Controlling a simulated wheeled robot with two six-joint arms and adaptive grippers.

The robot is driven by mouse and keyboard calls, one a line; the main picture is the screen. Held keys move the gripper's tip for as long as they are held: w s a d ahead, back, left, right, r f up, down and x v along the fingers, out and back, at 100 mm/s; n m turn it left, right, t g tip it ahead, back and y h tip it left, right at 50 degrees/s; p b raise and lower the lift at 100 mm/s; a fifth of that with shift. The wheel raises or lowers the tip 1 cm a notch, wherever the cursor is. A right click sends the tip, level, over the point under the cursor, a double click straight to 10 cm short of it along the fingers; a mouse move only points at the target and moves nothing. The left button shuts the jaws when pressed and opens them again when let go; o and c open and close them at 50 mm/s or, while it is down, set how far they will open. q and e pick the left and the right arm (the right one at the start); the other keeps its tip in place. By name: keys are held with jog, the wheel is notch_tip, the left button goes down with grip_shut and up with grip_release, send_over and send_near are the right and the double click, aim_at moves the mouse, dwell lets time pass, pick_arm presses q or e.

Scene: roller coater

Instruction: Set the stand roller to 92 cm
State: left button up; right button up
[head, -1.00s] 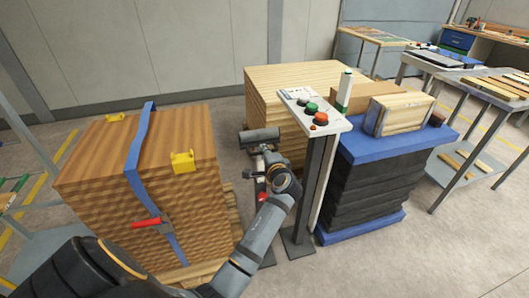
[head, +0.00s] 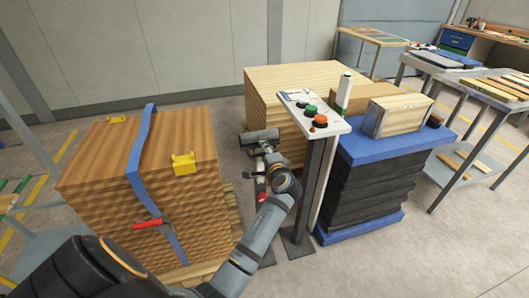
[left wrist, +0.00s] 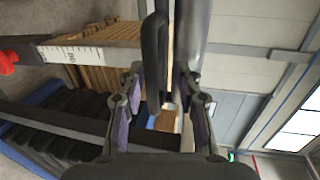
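The stand roller's dark grey roller (head: 260,136) lies level at the top of its stand, between the strapped wood stack and the control post. A red part (head: 261,188) shows lower on the stand. My left gripper (head: 266,157) is just below the roller, largely hidden by my wrist. In the left wrist view, the grey roller (left wrist: 193,28) and a black bar (left wrist: 154,60) run up beyond the fingers. The left gripper (left wrist: 165,90) is open, its fingers on either side of the bar; contact is unclear. A white scale (left wrist: 72,54) and red knob (left wrist: 8,62) show at left. My right gripper is out of view.
The wood stack (head: 95,215) with blue strap stands close on the left. The control post (head: 313,185) with buttons and the blue lift table (head: 365,232) stand close on the right. A pale wood stack (head: 290,75) is behind. Floor is clear at front right.

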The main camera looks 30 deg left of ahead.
pick_arm(q)
notch_tip(320, 180, up, 10)
jog(key=shift+r, duration=0.2)
dwell(0.4)
